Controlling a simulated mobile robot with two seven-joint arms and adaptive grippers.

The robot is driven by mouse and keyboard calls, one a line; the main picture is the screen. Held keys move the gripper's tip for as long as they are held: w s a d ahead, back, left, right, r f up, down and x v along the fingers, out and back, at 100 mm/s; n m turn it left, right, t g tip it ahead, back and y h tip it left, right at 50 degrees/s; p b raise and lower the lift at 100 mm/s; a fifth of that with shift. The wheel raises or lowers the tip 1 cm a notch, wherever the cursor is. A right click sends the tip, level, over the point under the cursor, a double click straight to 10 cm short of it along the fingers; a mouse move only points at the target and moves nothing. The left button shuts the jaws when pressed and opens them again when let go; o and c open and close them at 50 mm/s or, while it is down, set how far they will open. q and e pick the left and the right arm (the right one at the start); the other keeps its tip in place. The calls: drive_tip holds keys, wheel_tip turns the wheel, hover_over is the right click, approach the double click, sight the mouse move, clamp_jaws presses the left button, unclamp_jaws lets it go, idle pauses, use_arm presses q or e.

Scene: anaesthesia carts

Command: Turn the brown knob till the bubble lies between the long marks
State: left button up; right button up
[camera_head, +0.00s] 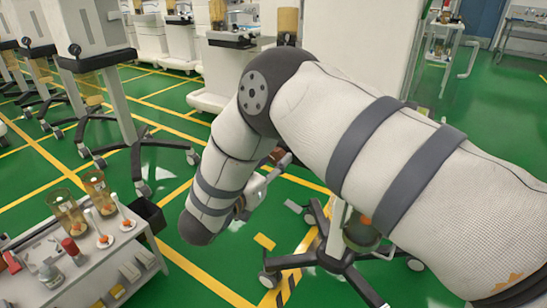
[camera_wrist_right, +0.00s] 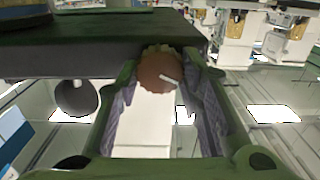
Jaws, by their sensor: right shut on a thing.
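The brown knob (camera_wrist_right: 157,70) shows in the right wrist view, round with a ridged rim and a short white line on its face. It sits at the edge of a dark grey block (camera_wrist_right: 90,38). My right gripper (camera_wrist_right: 160,76) has one finger on each side of the knob and is shut on it. In the head view the right gripper (camera_head: 256,186) shows only partly behind my own forearm. The bubble and the long marks are not visible in either view. My left gripper is not in view.
A low cart (camera_head: 100,262) with jars and bottles stands at the lower left. A wheeled stand base (camera_head: 335,262) is below my right arm. White carts (camera_head: 88,28) stand at the back. Green floor with yellow lines lies between.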

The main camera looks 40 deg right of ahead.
drive_tip(key=m+p, duration=0.2)
drive_tip(key=m, duration=0.4)
drive_tip(key=shift+s+r, duration=0.1)
drive_tip(key=shift+r, duration=0.05)
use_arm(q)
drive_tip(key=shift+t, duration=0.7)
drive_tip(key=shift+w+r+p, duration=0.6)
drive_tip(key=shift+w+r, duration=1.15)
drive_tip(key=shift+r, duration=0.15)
use_arm(e)
drive_tip(key=shift+m, duration=2.3)
drive_tip(key=shift+f, duration=0.2)
drive_tip(key=o, duration=1.2)
drive_tip(key=shift+c, duration=0.2)
drive_tip(key=v, duration=1.2)
